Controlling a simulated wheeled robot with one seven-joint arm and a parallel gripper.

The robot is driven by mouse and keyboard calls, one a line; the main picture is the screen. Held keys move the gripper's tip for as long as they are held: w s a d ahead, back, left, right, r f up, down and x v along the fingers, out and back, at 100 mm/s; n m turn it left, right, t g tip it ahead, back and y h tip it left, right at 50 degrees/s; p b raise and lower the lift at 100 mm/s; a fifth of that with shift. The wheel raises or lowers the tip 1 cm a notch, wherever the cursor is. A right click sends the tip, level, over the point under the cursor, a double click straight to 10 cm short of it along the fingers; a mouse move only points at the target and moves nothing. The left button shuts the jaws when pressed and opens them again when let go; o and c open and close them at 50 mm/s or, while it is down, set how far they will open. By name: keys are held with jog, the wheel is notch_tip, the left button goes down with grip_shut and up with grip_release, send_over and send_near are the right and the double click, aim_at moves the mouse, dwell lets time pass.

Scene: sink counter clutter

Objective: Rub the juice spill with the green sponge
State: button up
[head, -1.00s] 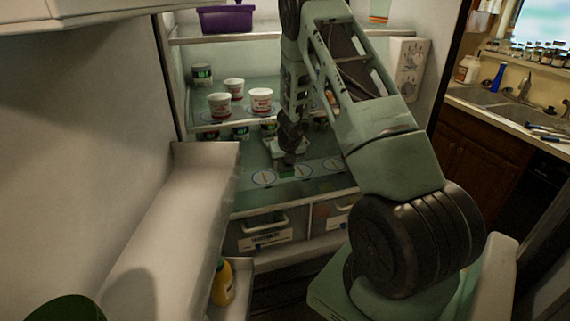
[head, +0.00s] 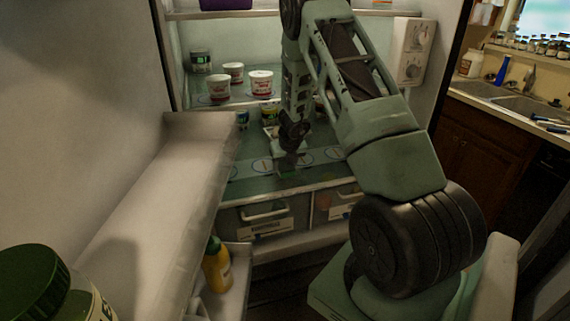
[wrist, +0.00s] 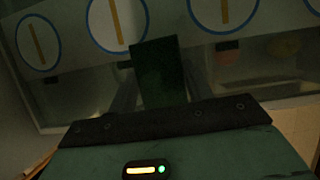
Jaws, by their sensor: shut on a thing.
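My gripper (head: 289,160) reaches into the open fridge, low over the front of its lower glass shelf (head: 320,174). In the wrist view my gripper (wrist: 160,98) is shut on the green sponge (wrist: 160,65), a dark green block standing out between the fingers. In the head view only a small green bit of the sponge (head: 288,174) shows below the gripper. The sponge is at the shelf's front strip, which carries round blue-ringed marks; I cannot tell whether it touches the surface. I cannot make out the juice spill in either view.
White tubs (head: 260,83) stand on the shelf above, with more containers behind my arm. Drawers (head: 265,217) lie below the shelf. The open fridge door's shelf (head: 160,205) runs along the left, with a yellow bottle (head: 217,267) and a green-lidded jar (head: 35,283).

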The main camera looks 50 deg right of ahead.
jog(key=shift+f+b, duration=1)
jog(key=shift+f, duration=0.1)
dwell(0.3)
